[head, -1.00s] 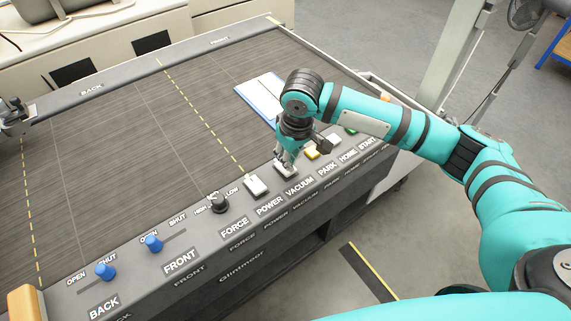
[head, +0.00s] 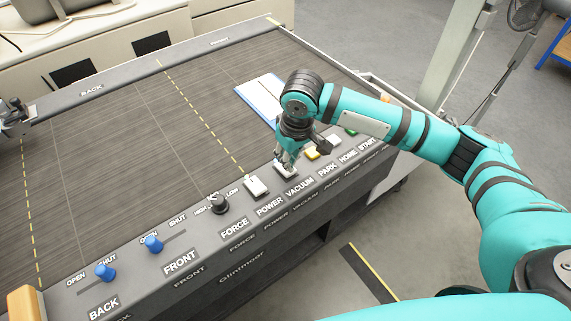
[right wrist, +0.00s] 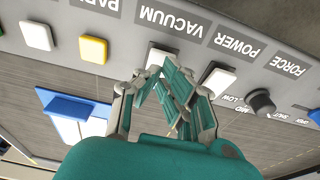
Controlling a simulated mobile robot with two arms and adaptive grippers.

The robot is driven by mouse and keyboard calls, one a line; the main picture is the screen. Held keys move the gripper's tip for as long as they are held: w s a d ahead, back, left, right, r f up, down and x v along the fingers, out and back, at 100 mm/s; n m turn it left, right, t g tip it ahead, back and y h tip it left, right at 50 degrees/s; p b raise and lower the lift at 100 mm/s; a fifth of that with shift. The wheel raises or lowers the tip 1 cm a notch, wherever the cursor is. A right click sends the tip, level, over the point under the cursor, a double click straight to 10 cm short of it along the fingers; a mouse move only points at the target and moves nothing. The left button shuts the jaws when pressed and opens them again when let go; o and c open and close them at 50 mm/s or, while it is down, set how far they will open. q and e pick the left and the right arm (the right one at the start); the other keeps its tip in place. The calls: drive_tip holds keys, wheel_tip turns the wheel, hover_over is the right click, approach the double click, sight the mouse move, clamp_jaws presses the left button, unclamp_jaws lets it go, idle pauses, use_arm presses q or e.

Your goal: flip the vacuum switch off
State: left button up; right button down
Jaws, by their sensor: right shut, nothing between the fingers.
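The vacuum switch (head: 285,171) is a pale rocker above the VACUUM label on the grey control panel. My right gripper (head: 287,157) is shut and empty, its fingertips right at this switch and covering part of it. In the right wrist view the vacuum switch (right wrist: 161,57) shows just beyond the fingertips (right wrist: 158,72); I cannot tell whether they touch it. Which way the rocker is tipped is not clear. The power switch (head: 256,186) sits to its left in the head view. My left gripper is not clearly in view.
The force knob (head: 218,203) and the blue sliders (head: 153,243) stand farther left on the panel. A yellow button (head: 311,153) and a white button (head: 333,140) are to the right. A blue-and-white piece (head: 260,96) lies on the dark bed (head: 130,130) behind my gripper.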

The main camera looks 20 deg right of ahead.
drive_tip(key=shift+f, duration=1.2)
idle(0.6)
drive_tip(key=shift+r, duration=0.15)
wheel_tip(320, 180, up, 7)
drive_tip(key=p, duration=0.8)
drive_tip(key=shift+p, duration=0.4)
